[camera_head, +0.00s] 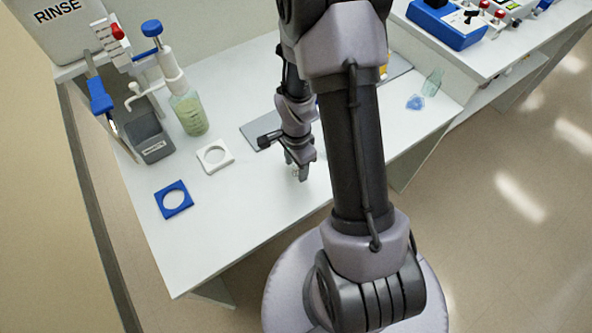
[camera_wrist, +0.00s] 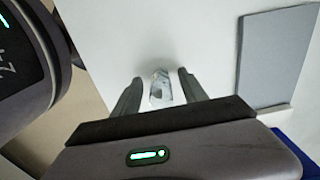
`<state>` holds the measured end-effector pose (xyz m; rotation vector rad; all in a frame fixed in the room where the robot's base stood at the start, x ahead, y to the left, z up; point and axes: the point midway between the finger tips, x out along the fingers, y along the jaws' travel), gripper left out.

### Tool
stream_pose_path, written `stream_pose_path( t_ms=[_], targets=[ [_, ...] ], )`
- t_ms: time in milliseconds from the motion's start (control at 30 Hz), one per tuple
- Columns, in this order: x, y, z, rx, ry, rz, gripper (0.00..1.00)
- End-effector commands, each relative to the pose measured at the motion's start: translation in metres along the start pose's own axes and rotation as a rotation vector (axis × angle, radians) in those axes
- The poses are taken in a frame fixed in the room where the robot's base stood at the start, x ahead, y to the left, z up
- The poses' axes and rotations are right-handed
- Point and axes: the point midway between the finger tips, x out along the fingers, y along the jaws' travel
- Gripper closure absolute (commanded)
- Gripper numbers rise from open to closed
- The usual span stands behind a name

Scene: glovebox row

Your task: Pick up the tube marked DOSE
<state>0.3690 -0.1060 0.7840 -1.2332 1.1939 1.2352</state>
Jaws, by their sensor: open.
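My gripper (camera_head: 300,172) is low over the front part of the white table, its fingers pointing down. In the wrist view my gripper (camera_wrist: 160,78) has its two dark fingers apart. A small clear tube-like object (camera_wrist: 160,91) with pale, bluish markings shows between them. A gap shows beside it, and I cannot tell whether either finger touches it. Its marking is not legible, so I cannot tell whether it reads DOSE. In the head view the object is small and mostly hidden by the fingers.
A grey mat (camera_wrist: 275,55) lies nearby. A clear vessel (camera_head: 432,82) is at right.

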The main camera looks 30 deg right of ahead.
Motion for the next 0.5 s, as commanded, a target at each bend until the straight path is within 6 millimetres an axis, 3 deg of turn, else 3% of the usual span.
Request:
stream_pose_path(
  t_ms=[33, 200, 467, 500],
  targets=[
    [0.0083, -0.0002, -0.0001, 0.0, 0.0, -0.001, 0.49],
    [0.0056, -0.0006, -0.0003, 0.0, 0.001, -0.002, 0.49],
    [0.0053, -0.0005, -0.0003, 0.0, 0.001, -0.002, 0.99],
    [0.0053, -0.0005, -0.0003, 0.0, 0.001, -0.002, 1.0]
  ],
)
